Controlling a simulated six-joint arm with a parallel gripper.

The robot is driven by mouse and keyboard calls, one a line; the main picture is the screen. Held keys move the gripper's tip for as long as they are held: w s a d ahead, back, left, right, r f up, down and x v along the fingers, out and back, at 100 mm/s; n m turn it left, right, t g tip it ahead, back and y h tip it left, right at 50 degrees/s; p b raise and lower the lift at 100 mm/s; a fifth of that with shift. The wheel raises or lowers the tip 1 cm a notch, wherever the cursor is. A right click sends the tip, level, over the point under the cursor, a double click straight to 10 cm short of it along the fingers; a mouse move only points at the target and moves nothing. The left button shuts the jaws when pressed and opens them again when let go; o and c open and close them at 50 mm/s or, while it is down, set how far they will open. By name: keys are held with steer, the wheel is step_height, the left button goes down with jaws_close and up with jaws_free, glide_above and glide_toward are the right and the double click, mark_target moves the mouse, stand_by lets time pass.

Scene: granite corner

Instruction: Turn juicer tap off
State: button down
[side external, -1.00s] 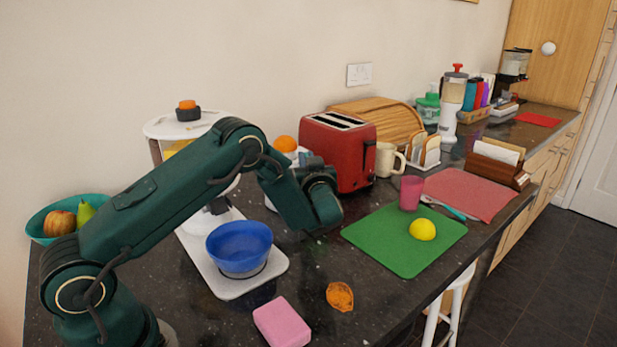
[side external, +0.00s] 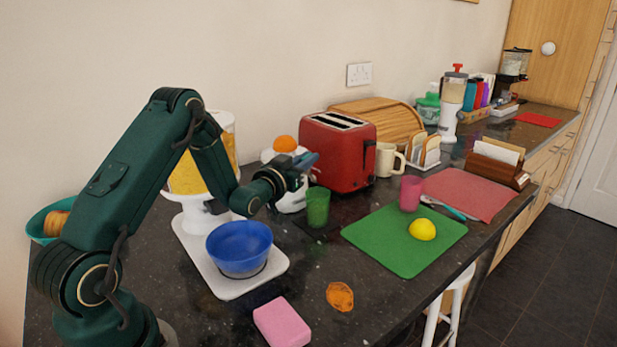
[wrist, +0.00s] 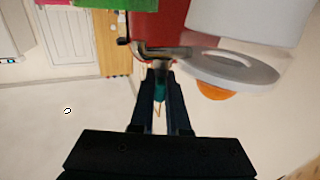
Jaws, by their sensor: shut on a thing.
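The white juicer (side external: 291,202) stands left of the red toaster, with an orange (side external: 284,144) on top. It is partly hidden behind my wrist. In the wrist view the juicer (wrist: 250,18) shows upside down at the upper right, with its grey rim and the orange (wrist: 215,91). A metal spout (wrist: 178,52) reaches out from it. My gripper (side external: 304,170) is at the juicer's spout side. In the wrist view my gripper (wrist: 160,84) is shut on a small teal tap handle (wrist: 160,88) at the spout. A green glass (side external: 318,205) stands below on the counter.
The red toaster (side external: 338,150) stands close right of my gripper. A blue bowl (side external: 239,245) is on a white base (side external: 205,265) in front of a yellow-filled container (side external: 188,176). A green board (side external: 400,255) with a lemon (side external: 422,230) lies right. A pink sponge (side external: 282,323) is in front.

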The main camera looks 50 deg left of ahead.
steer(key=shift+a+m+t+h, duration=0.1)
steer(key=shift+m+t+h, duration=0.2)
steer(key=shift+m+h, duration=0.35)
steer(key=shift+h, duration=0.45)
steer(key=c, duration=0.9)
jaws_free()
steer(key=shift+d+y, duration=0.2)
steer(key=shift+y, duration=0.1)
